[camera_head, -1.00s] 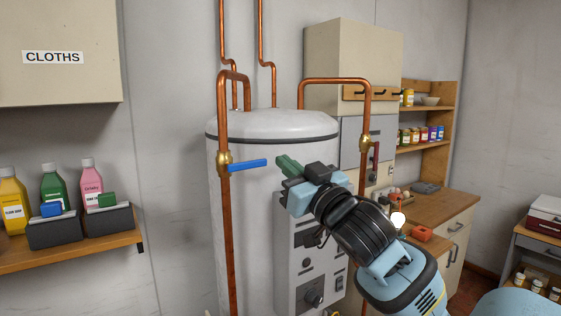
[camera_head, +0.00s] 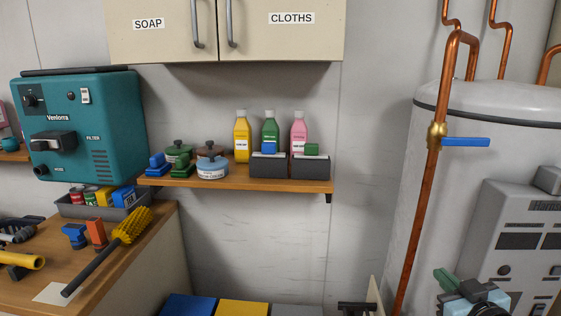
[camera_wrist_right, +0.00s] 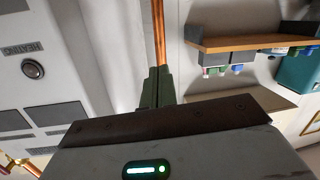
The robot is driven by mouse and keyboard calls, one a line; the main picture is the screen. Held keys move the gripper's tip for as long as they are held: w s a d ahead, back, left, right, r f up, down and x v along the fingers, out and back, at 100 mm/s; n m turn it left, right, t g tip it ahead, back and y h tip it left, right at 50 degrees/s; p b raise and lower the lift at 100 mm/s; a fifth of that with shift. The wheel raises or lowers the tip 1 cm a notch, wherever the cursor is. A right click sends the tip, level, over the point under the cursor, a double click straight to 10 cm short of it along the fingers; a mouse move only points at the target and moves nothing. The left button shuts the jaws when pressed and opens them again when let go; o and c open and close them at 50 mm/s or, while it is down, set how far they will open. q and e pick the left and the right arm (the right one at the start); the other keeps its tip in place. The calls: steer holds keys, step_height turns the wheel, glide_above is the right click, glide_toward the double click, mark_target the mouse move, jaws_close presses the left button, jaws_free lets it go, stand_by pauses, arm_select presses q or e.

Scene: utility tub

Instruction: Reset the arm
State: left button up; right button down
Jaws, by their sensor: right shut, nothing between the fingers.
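My right gripper (camera_head: 443,278) shows at the bottom right of the head view, in front of the lower part of the white boiler tank. Its green fingers are closed together with nothing between them. The closed fingers also show in the right wrist view (camera_wrist_right: 157,88), close to the copper pipe in the picture; I see no contact. The blue lever (camera_head: 465,142) on the brass valve (camera_head: 436,136) points sideways to the right, well above the gripper. My left gripper is not in view.
The white tank (camera_head: 480,105) and a copper pipe (camera_head: 421,205) stand at the right. A wooden shelf (camera_head: 230,184) holds bottles, tins and grey bins. A teal machine (camera_head: 85,120) and a yellow brush (camera_head: 130,225) are at the left. The wall below the shelf is bare.

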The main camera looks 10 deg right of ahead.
steer(key=s+a+f+g+y, duration=0.1)
steer(key=s+a+f+g, duration=0.15)
steer(key=f, duration=0.55)
steer(key=s+a+f+g+y, duration=0.1)
steer(key=s+a+f, duration=0.2)
steer(key=f, duration=0.6)
steer(key=s+a+f+g+y, duration=0.1)
steer(key=s+a+f+g, duration=0.1)
steer(key=s+a+f, duration=0.5)
steer(key=s+a+f+n+g, duration=0.1)
steer(key=s+a+f+g, duration=0.1)
steer(key=s+a+f, duration=0.5)
steer(key=s+f, duration=0.4)
steer(key=s, duration=0.3)
steer(key=shift+a+f+y, duration=0.2)
steer(key=shift+f+y, duration=0.1)
steer(key=shift+y, duration=0.1)
steer(key=shift+s+d, duration=0.15)
steer(key=shift+s, duration=0.05)
